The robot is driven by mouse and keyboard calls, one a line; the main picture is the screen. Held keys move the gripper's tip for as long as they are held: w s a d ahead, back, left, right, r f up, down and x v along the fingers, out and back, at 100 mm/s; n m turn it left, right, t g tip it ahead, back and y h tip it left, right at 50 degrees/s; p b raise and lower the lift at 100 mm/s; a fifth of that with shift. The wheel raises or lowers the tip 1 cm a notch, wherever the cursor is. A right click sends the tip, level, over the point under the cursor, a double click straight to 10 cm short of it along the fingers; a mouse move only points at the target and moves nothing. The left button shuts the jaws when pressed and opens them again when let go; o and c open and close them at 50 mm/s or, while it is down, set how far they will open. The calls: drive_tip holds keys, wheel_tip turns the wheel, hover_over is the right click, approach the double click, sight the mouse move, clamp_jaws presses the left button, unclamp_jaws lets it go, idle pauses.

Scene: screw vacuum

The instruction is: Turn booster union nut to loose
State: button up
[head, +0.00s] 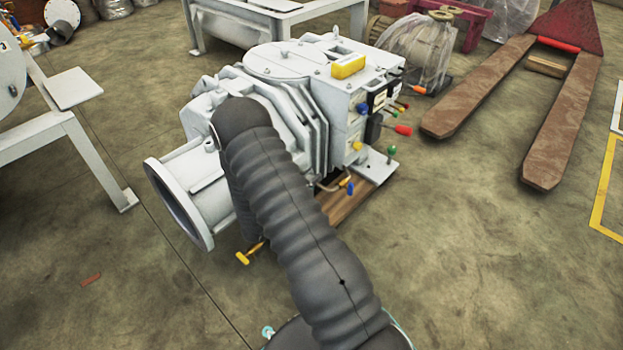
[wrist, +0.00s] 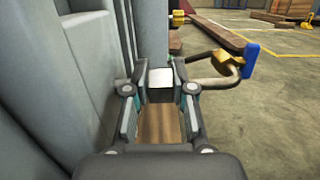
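A bent metal pipe (wrist: 212,82) carries a small yellow-brass fitting (wrist: 228,63), which looks like the union nut, with a blue handle (wrist: 250,60) beside it. They stand ahead and to the right of my gripper (wrist: 160,76) in the wrist view. In the head view the pipe (head: 326,186) and blue handle (head: 350,188) show small at the pump's lower right front. My gripper's fingers are spread apart, and neither touches the fitting. A small white block shows in line between the fingertips; I cannot tell whether it touches them. The head view hides my gripper behind my arm.
The grey pump (head: 300,105) stands on a wooden pallet (head: 358,203), its wall (wrist: 85,70) close on my gripper's left. Coloured knobs (head: 403,130) stick out from its right side. A pallet jack (head: 480,90) stands at back right.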

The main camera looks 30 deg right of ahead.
drive_tip(key=shift+o, duration=0.3)
drive_tip(key=r+v, duration=0.1)
drive_tip(key=v, duration=0.6)
drive_tip(key=shift+a+f, duration=0.3)
drive_tip(key=shift+f, duration=0.15)
